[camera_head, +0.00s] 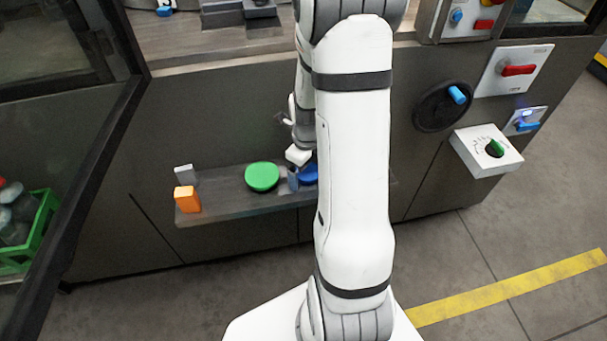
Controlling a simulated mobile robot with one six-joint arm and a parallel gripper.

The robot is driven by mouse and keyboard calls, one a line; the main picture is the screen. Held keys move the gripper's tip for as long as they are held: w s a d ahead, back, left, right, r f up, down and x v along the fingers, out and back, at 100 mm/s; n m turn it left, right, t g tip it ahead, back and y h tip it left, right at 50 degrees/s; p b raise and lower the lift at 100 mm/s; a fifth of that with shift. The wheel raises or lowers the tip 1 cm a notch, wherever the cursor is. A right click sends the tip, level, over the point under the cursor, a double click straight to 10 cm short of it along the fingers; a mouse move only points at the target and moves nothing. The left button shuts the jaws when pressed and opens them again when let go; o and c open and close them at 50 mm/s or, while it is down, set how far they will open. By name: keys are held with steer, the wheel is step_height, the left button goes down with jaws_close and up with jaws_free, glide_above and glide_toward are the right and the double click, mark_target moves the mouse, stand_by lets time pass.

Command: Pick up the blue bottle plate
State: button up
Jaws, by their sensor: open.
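The blue bottle plate (311,174) lies on the narrow grey shelf (225,208) on the front of the machine. Only its left part shows; my arm hides the rest. My gripper (293,181) is low over the shelf, at the left edge of the blue plate and right of the green round plate (262,177). It is small and partly hidden here, and its jaws look open with nothing between them. I cannot tell whether it touches the blue plate.
An orange block (187,199) and a grey block (185,175) stand at the shelf's left end. A black handwheel (432,112) and a white box with a green knob (486,151) stick out at right. A green crate (28,235) with bottles is at far left.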

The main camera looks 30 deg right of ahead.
steer(key=shift+f, duration=0.1)
steer(key=c, duration=1.1)
step_height(320, 180, up, 18)
steer(key=p, duration=0.3)
step_height(320, 180, up, 10)
steer(key=p, duration=1)
glide_above(307, 169)
steer(key=shift+f, duration=0.1)
